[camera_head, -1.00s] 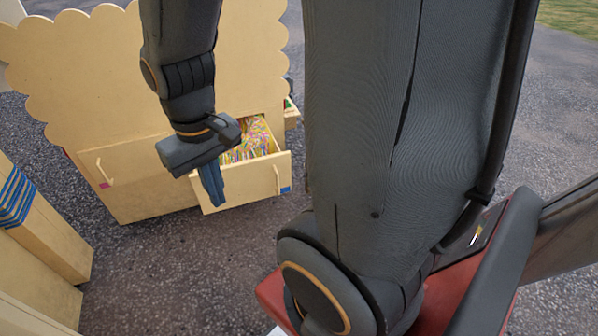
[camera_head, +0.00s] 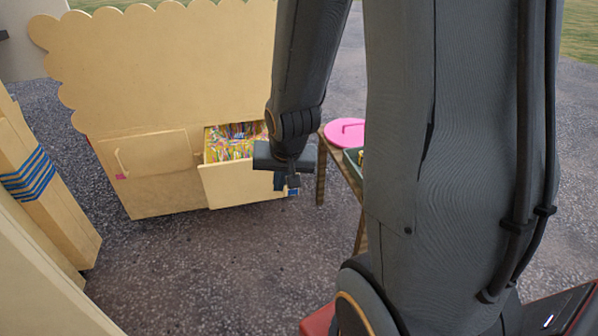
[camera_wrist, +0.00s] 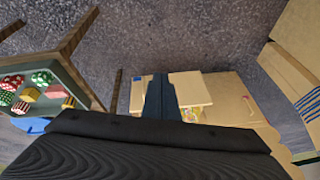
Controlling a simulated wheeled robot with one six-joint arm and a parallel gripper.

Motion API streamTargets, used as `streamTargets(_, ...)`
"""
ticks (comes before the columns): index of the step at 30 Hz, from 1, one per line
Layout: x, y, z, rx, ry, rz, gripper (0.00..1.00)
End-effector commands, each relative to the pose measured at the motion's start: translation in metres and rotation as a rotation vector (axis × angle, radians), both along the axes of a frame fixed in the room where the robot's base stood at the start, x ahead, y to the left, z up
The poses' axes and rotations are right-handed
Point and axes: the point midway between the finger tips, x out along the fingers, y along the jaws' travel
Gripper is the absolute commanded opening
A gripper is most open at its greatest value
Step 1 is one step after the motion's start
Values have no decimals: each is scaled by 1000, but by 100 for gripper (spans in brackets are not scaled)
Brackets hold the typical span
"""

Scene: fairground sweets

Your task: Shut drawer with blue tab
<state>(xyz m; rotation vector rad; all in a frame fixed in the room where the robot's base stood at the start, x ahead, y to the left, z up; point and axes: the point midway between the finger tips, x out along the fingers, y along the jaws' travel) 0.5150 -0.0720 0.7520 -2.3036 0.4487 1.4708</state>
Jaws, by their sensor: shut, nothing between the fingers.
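The drawer with the blue tab (camera_head: 232,187) is pulled out of the cream cabinet (camera_head: 150,75), with colourful striped sweets (camera_head: 232,140) inside. Its front also shows in the wrist view (camera_wrist: 193,88), behind my fingers. A small blue tab shows at the front's edge in the wrist view (camera_wrist: 136,78). My gripper (camera_head: 293,182) is shut and empty, in front of the right part of the drawer front in the head view; it also shows in the wrist view (camera_wrist: 158,78). I cannot tell whether the fingers touch the front. My gripper hides the drawer's handle.
A neighbouring door or drawer front with a pink tab (camera_head: 120,177) looks closed. A wooden table with a pink round lid (camera_head: 345,131) stands right of the cabinet. It bears a green tray of sweets (camera_wrist: 75,88). Stacked wooden boards (camera_head: 50,200) stand at left. The paved ground in front is clear.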

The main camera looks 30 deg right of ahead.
Motion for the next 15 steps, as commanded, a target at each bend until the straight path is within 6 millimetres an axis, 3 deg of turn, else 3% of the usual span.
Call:
streamTargets(1, 18, -12, -28, 15, -52, -59, 0)
streamTargets(3, 41, -28, -48, 43, -141, -144, 0)
streamTargets(9, 97, -72, -99, 157, -397, -358, 0)
streamTargets(15, 136, -113, -141, 320, -656, -541, 0)
